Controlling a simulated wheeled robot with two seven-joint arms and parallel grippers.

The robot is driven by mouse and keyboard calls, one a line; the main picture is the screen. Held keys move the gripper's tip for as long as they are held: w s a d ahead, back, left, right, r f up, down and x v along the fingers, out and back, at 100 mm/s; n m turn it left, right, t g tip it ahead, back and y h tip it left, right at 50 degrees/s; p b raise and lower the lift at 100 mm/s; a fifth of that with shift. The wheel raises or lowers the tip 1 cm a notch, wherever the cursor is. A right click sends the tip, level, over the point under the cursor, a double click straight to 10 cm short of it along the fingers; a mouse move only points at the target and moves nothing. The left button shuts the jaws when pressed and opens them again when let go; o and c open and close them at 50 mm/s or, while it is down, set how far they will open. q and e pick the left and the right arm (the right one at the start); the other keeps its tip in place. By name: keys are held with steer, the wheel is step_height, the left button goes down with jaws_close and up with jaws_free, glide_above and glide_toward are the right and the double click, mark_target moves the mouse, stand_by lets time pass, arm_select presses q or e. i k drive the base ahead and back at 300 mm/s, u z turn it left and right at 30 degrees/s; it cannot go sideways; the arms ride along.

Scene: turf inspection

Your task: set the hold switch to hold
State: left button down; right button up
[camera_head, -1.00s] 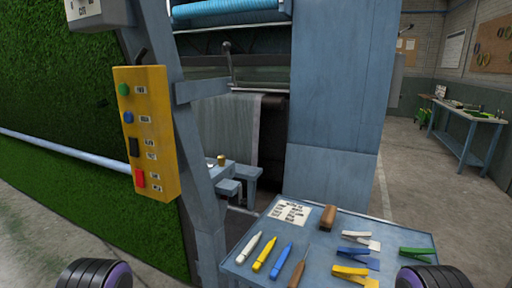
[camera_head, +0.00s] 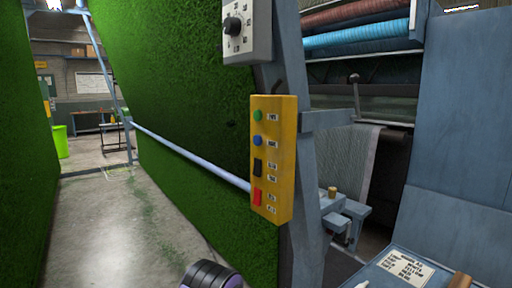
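A yellow control box (camera_head: 273,158) is fixed to a blue-grey post, right of the picture's middle. It carries a green button (camera_head: 258,115), a blue button (camera_head: 257,141), a black rocker switch (camera_head: 257,167) and a red switch (camera_head: 257,197). Small white labels sit beside them, too small to read, so I cannot tell which is the hold switch or how it is set. Above is a grey box with a black rotary knob (camera_head: 233,27). Neither gripper is in view; only a dark, purple-edged part of my arm shows at the bottom edge.
A green turf wall (camera_head: 190,100) with a pale rail (camera_head: 190,158) runs behind the box. Open concrete floor (camera_head: 110,225) lies at left. A blue-grey bench (camera_head: 395,270) with a label card is at the bottom right, beside a machine with rolls (camera_head: 365,35).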

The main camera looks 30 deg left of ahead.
mark_target(257, 197)
steer(key=z, duration=2.75)
steer(key=k, duration=0.7)
steer(key=u, duration=2.9)
